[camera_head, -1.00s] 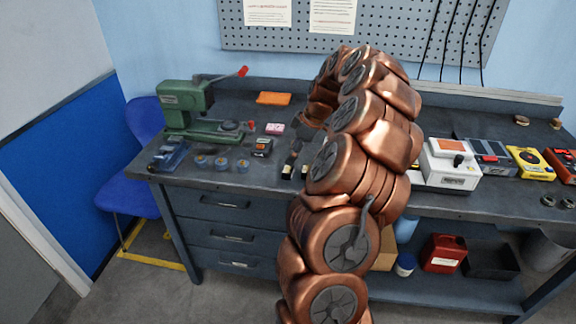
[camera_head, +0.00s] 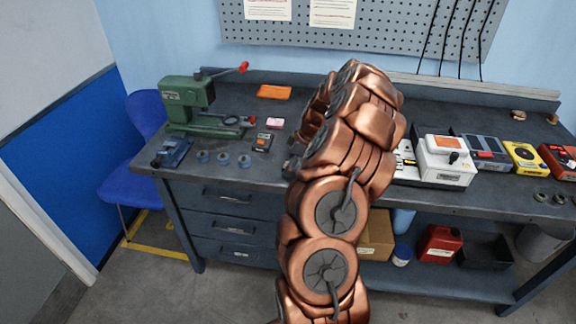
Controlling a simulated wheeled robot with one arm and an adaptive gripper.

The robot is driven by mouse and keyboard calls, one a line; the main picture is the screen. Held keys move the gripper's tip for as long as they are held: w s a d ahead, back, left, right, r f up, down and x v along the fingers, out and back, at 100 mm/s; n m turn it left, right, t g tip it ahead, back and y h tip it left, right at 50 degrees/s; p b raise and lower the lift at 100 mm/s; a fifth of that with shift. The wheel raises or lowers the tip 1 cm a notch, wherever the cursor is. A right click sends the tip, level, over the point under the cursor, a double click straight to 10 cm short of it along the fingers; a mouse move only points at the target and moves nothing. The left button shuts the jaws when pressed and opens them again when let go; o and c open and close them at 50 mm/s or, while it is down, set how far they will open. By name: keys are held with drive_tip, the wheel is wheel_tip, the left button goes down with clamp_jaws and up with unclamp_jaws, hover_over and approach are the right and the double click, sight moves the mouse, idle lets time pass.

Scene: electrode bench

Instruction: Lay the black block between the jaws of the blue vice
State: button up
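The blue vice (camera_head: 172,152) stands at the bench's front left corner, in front of the green press. I cannot make out its jaws at this size. A small dark box (camera_head: 262,142) with a pale and orange face sits on the bench right of the vice; I cannot tell whether it is the black block. No other black block shows clearly. My copper arm blocks the middle of the bench. Only a dark sliver of my gripper (camera_head: 293,165) shows at the arm's left edge, near the bench front; its fingers and anything in them are hidden.
A green press (camera_head: 190,110) with a red-tipped lever stands behind the vice. Several small blue-grey round pieces (camera_head: 223,158) lie right of the vice. An orange tray (camera_head: 274,92) and a pink item (camera_head: 275,123) lie farther back. A white instrument (camera_head: 443,160) stands right of my arm.

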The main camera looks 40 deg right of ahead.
clamp_jaws()
idle(0.7)
drive_tip(key=shift+r, duration=0.1)
